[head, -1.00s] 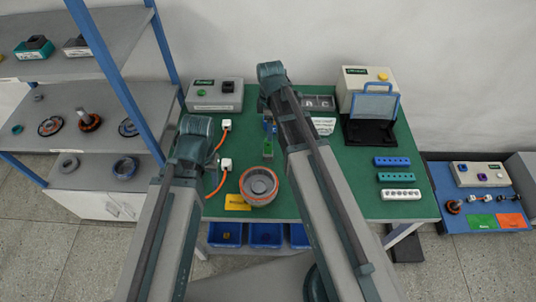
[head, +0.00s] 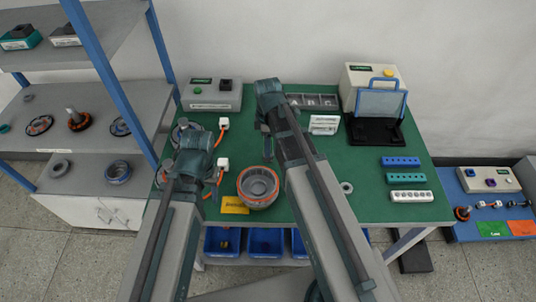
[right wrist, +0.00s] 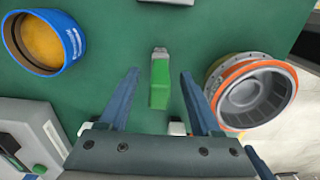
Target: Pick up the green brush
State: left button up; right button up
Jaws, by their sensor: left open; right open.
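The green brush (right wrist: 159,82) lies on the green table mat in the right wrist view, its narrow grey end pointing away from my wrist. My right gripper (right wrist: 158,74) is open, with one finger to each side of the brush and apart from it in the picture. I cannot tell how high the fingers are above the mat. In the head view, my right arm hides the brush. My left gripper (head: 194,150) is over the left part of the table; its fingers are hard to make out.
An orange-rimmed hub motor housing (head: 258,187) stands near the brush and also shows in the right wrist view (right wrist: 250,92). A blue round container (right wrist: 45,42) stands on the brush's other side. White connectors (head: 223,123) with orange cables lie near my left gripper. A yellow label (head: 235,205) lies at the front.

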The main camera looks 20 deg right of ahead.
pick_arm(q)
notch_tip(320, 180, down, 2)
jog(key=shift+f+b, duration=0.1)
jog(key=shift+b, duration=0.4)
pick_arm(e)
notch_tip(320, 180, down, 2)
jog(key=shift+f, duration=0.1)
jog(key=shift+r, duration=0.2)
jog(key=shift+c, duration=0.2)
grip_shut()
pick_arm(q)
jog(key=shift+r, duration=0.25)
pick_arm(e)
jog(key=shift+r, duration=0.1)
